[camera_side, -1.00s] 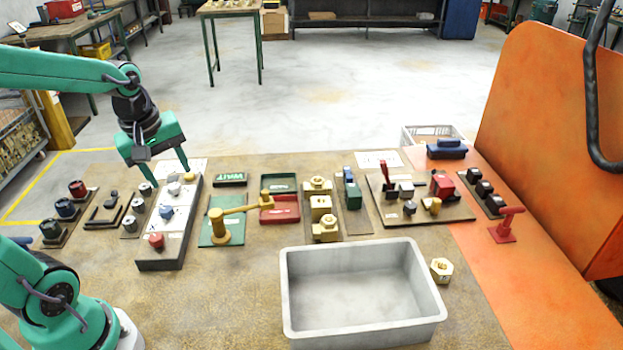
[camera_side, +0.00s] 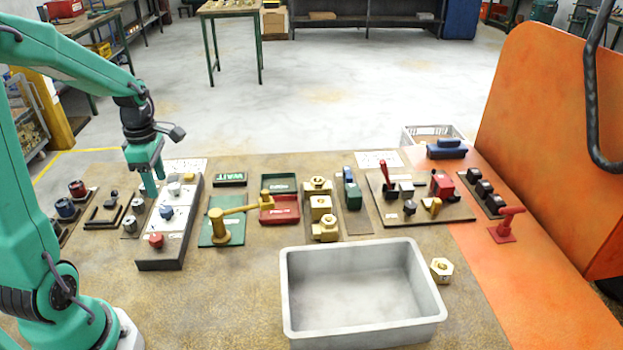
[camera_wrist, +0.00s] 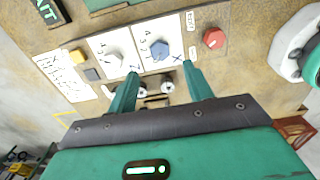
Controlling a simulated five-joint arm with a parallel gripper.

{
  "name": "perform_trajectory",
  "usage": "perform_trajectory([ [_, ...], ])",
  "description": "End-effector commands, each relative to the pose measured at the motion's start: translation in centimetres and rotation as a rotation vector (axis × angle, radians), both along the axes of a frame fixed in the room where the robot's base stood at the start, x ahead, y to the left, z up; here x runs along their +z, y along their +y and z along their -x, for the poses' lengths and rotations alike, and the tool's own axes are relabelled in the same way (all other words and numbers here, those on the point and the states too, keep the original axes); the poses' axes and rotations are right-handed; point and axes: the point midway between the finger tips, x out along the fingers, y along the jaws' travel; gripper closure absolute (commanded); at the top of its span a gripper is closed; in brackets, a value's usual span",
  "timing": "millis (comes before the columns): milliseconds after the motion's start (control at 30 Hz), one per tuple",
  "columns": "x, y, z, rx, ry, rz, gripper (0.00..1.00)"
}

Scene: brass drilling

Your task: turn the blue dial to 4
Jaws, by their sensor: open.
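The blue dial (camera_side: 167,212) sits on a white plate with small markings on the sloping control panel (camera_side: 160,264). It also shows in the wrist view (camera_wrist: 159,49), as a faceted blue knob just beyond my fingertips. Its exact setting is too small to read surely. My gripper (camera_side: 156,188) is open and empty. It hangs above and to the left of the dial in the side view, apart from it. In the wrist view the two green fingers (camera_wrist: 161,78) point toward the dial, one on each side of its line.
On the same panel are a white knob (camera_side: 174,188) and a red knob (camera_side: 156,240), close on either side of the dial. Grey knobs (camera_side: 131,223) stand just left of the panel. A yellow hammer-like lever (camera_side: 218,226) stands to its right. A grey bin (camera_side: 364,331) is in front.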

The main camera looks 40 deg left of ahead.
Motion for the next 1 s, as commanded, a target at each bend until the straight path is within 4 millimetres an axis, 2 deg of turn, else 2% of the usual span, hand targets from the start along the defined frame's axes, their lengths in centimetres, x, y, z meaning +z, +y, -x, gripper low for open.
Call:
perform_trajectory([
  [267, -1.7, 0.0, 0.0, -0.003, 0.002, 0.001, 0.49],
  [700, -6.7, -0.1, 0.0, -0.003, 0.003, 0.001, 0.49],
  [1000, -7.7, -0.1, 0.0, -0.003, 0.000, 0.000, 0.49],
])
